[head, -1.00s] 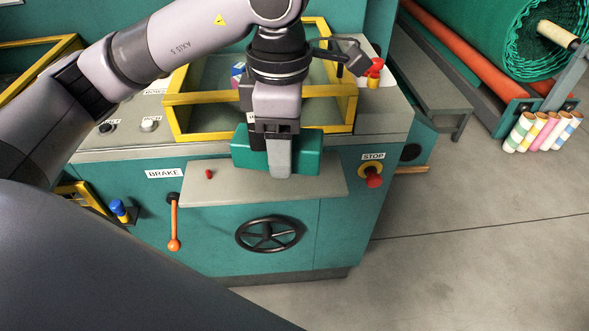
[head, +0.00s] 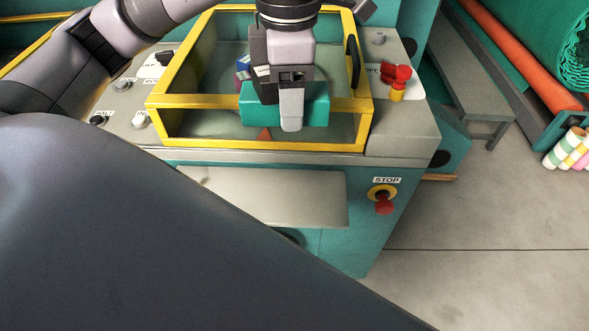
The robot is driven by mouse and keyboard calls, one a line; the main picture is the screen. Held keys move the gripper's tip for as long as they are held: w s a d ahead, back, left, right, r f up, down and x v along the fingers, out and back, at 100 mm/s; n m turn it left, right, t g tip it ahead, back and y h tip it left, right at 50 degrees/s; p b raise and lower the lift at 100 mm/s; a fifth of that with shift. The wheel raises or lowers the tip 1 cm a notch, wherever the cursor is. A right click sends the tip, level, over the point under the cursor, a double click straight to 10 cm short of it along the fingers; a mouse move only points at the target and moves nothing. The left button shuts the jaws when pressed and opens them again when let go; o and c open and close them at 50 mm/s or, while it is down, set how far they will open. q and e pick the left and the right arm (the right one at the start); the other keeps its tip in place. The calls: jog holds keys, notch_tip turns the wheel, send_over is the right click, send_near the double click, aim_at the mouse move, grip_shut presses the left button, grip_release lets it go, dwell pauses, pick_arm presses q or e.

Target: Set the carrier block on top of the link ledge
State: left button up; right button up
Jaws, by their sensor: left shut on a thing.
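The teal carrier block (head: 315,104) is in my left gripper (head: 290,112), which is shut on it. One finger comes down over its near face. The block is seen over the near bar of the yellow frame on the machine top; I cannot tell its height or whether it touches anything. The link ledge cannot be told for sure. A small white label (head: 262,71) shows left of the gripper, partly hidden, beside a small blue block (head: 243,64). A bare grey shelf (head: 270,195) juts from the machine front. My right gripper is not in view.
The yellow frame (head: 170,101) has raised bars around a recessed glass-like area. A red-topped yellow fitting (head: 397,82) stands to its right, knobs (head: 139,119) to its left. A red STOP button (head: 384,206) is on the front. My own dark body hides the lower left.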

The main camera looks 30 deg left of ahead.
pick_arm(q)
jog(key=b, duration=1.1)
send_over(291, 194)
notch_tip(291, 194, down, 15)
jog(key=shift+r, duration=0.1)
jog(key=shift+f, duration=0.4)
notch_tip(291, 194, down, 4)
jog(key=shift+r+b, duration=0.1)
jog(key=shift+b, duration=1.15)
jog(key=o, duration=1.5)
